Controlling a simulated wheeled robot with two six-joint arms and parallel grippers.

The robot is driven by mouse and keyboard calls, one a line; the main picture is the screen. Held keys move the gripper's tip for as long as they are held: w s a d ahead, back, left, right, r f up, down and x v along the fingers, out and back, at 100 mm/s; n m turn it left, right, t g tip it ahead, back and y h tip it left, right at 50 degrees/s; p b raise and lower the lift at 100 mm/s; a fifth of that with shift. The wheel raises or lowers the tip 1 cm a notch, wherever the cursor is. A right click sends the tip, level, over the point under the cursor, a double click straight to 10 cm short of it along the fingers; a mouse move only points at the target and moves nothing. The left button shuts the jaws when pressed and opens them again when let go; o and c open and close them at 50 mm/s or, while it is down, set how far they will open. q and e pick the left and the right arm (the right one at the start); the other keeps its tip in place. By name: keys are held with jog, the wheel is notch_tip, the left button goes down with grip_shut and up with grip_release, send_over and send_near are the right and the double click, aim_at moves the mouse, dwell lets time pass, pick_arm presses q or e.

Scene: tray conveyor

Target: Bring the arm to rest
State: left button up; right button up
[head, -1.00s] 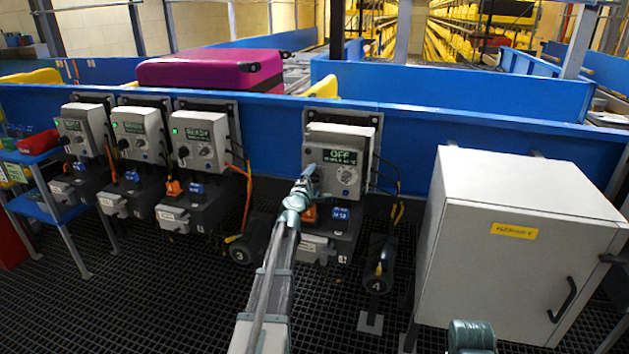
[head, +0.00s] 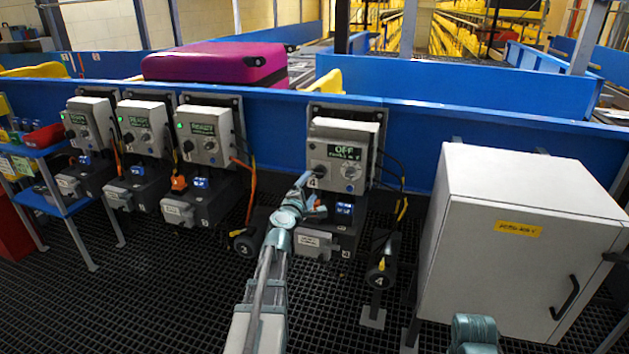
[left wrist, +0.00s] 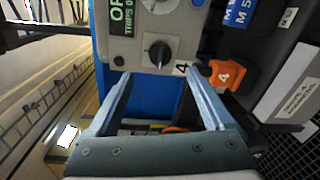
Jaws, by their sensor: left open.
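My left gripper (head: 304,181) is open and empty in front of the control box (head: 328,133) at the middle, whose screen (head: 346,153) reads OFF. In the left wrist view the two fingers (left wrist: 153,84) stand wide apart, with nothing between them. I cannot tell how far the fingertips are from the box. A teal part of my own body shows at the bottom right; my right gripper's jaws do not show.
Three similar control boxes (head: 205,136) hang on the blue conveyor wall (head: 408,124) to the left. A magenta suitcase (head: 215,64) lies behind the wall. A grey cabinet (head: 513,242) stands at the right. A blue shelf stand (head: 68,205) is at the far left.

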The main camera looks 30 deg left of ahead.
pick_arm(q)
jog(key=v, duration=0.3)
jog(key=shift+s, duration=0.2)
jog(key=shift+d, duration=0.1)
jog(key=d+m+g+h+p, duration=0.5)
jog(key=d+m+h+p, duration=0.65)
jog(key=d, duration=1.55)
jog(key=s+d+m+g+y+p, duration=0.4)
jog(key=s+d+m+g+p, duration=0.45)
jog(key=s+d, duration=0.6)
jog(key=s+a+r+m+g+y+p, duration=0.1)
jog(key=s+m+y, duration=0.4)
jog(key=s, duration=0.5)
jog(key=r+m+g+p, duration=0.1)
jog(key=m+g, duration=0.1)
jog(key=shift+s+a+r+g+p, duration=0.2)
jog(key=shift+a+g+p, duration=0.05)
jog(key=shift+g+p, duration=0.1)
